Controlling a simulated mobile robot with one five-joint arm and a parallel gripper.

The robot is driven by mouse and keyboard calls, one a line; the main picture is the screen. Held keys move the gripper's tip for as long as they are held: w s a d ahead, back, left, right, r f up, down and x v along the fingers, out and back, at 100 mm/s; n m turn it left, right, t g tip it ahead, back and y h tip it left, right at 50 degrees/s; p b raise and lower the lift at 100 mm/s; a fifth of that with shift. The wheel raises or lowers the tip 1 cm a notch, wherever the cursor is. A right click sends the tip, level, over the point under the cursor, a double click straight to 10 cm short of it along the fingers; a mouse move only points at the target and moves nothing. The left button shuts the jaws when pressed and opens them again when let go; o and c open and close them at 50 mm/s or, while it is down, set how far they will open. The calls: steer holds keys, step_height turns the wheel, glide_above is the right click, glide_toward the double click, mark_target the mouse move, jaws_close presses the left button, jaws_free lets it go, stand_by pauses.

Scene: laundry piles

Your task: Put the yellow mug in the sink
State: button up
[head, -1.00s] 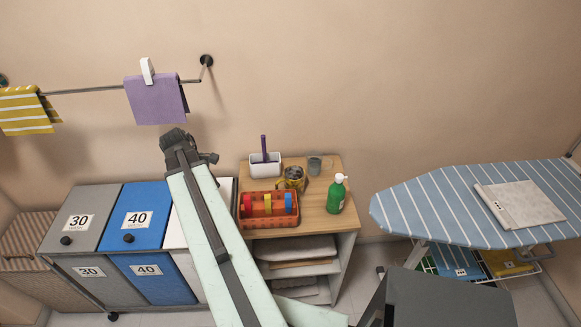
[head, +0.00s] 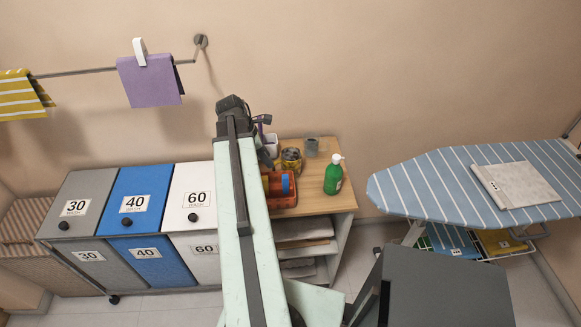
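No sink shows in this view.
An orange basket with coloured rolls (head: 282,188), a grey cup (head: 311,147) and a green bottle (head: 333,175) share the shelf top. A white holder (head: 271,147) is partly covered by my arm. Hampers (head: 135,205) stand left, an ironing board (head: 440,190) right.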

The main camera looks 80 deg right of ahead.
mark_target(287, 165)
steer(key=b+x, duration=0.2)
steer(key=x, duration=0.1)
steer(key=shift+f, duration=0.2)
steer(key=shift+r, duration=0.2)
jaws_close()
stand_by(0.9)
